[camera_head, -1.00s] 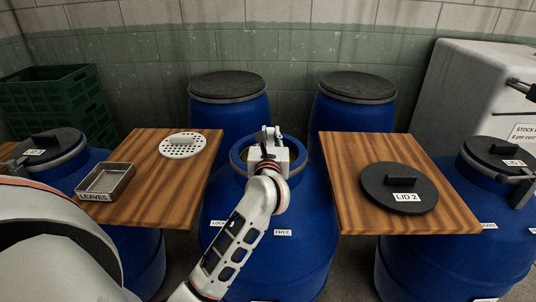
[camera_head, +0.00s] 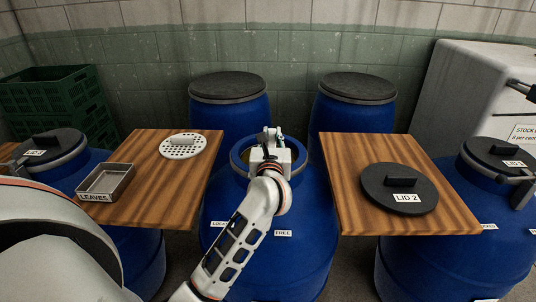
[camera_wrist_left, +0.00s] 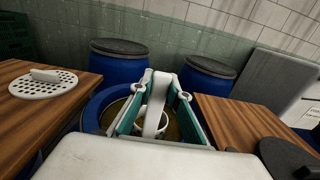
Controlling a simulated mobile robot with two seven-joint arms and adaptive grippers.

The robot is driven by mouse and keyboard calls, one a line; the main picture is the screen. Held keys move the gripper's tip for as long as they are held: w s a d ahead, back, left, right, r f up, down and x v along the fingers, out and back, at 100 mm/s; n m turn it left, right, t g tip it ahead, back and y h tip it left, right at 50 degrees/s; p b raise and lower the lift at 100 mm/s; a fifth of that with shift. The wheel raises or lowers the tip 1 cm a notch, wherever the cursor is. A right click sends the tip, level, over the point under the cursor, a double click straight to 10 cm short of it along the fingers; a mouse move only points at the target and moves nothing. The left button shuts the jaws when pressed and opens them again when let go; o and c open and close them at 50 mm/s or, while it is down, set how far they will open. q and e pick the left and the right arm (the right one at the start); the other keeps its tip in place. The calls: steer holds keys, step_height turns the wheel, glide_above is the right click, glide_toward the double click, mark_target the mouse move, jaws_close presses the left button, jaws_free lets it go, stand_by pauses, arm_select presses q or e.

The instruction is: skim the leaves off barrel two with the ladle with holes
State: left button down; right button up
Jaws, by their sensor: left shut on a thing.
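The open blue barrel (camera_head: 222,215) stands in the middle; I take it as barrel two, as the black lid marked LID 2 (camera_head: 385,200) lies on the right board. My left gripper (camera_head: 268,137) is over its mouth. In the left wrist view its fingers (camera_wrist_left: 152,105) are shut on a white handle (camera_wrist_left: 154,105), apparently the ladle's. A white rounded part shows below, inside the barrel, over brownish liquid (camera_wrist_left: 174,130). Its holes and any leaves cannot be made out. The steel LEAVES tray (camera_head: 119,171) is on the left board. A dark tip, apparently my right gripper (camera_head: 522,89), shows at the right edge.
A white perforated disc with a bar handle (camera_head: 183,146) lies on the left board (camera_head: 165,205). The right board (camera_head: 345,165) flanks the barrel. Closed barrels (camera_head: 228,110) stand behind and at both sides. Green crates (camera_head: 55,95) stand at the left, a white cabinet (camera_head: 465,85) at the right.

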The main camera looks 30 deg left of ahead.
arm_select(q)
steer(key=shift+s+a+p, duration=0.2)
steer(key=shift+s+a, duration=0.25)
steer(key=shift+a, duration=0.3)
steer(key=shift+s+a+p, duration=0.15)
steer(key=shift+s+a, duration=0.3)
steer(key=shift+a, duration=0.25)
steer(key=shift+d, duration=0.1)
steer(key=w+d, duration=0.1)
steer(key=d, duration=0.1)
steer(key=w+d, duration=0.1)
steer(key=shift+w+d, duration=0.2)
steer(key=shift+d, duration=0.15)
stand_by(0.5)
